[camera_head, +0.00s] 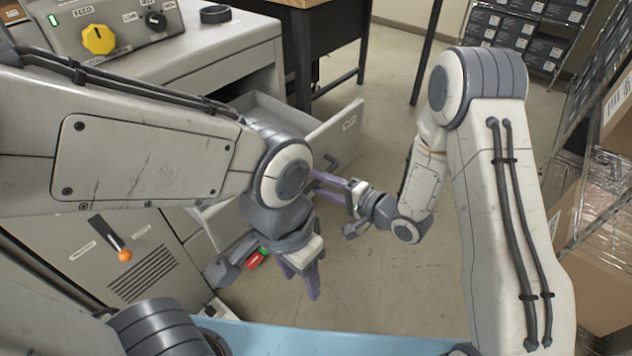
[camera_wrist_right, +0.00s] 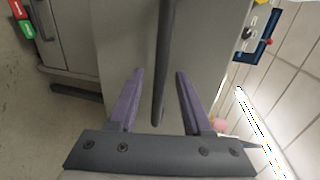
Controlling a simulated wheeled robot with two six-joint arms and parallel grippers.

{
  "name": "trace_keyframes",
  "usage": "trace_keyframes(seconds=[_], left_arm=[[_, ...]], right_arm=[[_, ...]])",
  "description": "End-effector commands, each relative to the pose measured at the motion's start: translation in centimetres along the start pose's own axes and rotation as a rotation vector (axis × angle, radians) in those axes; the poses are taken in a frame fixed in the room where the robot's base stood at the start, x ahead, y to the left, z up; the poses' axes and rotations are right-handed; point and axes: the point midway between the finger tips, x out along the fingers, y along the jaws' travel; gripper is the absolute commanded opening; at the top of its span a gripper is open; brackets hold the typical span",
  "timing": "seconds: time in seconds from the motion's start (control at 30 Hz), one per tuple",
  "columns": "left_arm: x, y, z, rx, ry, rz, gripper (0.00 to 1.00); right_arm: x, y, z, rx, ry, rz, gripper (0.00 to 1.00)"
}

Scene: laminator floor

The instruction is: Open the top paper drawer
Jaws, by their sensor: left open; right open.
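The top paper drawer (camera_head: 340,134) is a grey drawer with a small label on its front, standing pulled out of the machine; part of its inside shows. Its dark bar handle (camera_head: 331,163) is partly hidden by my arm and gripper. My right gripper (camera_head: 318,187) is open at the handle. In the right wrist view, its purple fingers (camera_wrist_right: 154,90) stand on either side of the dark handle bar (camera_wrist_right: 163,65), with gaps on both sides, facing the grey drawer front (camera_wrist_right: 115,35). My left gripper (camera_head: 305,283) is open and empty, pointing down, lower and nearer.
The laminator's control panel with a yellow knob (camera_head: 98,39) is at upper left. A lever with an orange tip (camera_head: 124,255) is on the cabinet. Red and green buttons (camera_head: 257,259) sit behind my left gripper. Boxes (camera_head: 600,250) stand at right. Middle floor is clear.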

Motion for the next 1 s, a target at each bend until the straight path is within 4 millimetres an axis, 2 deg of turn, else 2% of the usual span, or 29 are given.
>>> trace_keyframes(seconds=[0.2, 0.4, 0.6, 1.0], left_arm=[[0.3, 0.0, 0.0, 0.0, 0.0, 0.0, 0.5], [0.5, 0.0, 0.0, 0.0, 0.0, 0.0, 0.5], [0.5, 0.0, 0.0, 0.0, 0.0, 0.0, 0.5], [0.5, 0.0, 0.0, 0.0, 0.0, 0.0, 0.5]], right_arm=[[-4.6, 0.1, -0.1, 0.005, 0.006, 0.001, 0.5], [-7.7, 0.1, 0.0, 0.002, 0.002, 0.0, 0.5], [-8.7, 0.0, 0.1, 0.002, -0.001, 0.0, 0.5], [-8.7, 0.0, 0.1, 0.001, -0.002, 0.0, 0.5]])
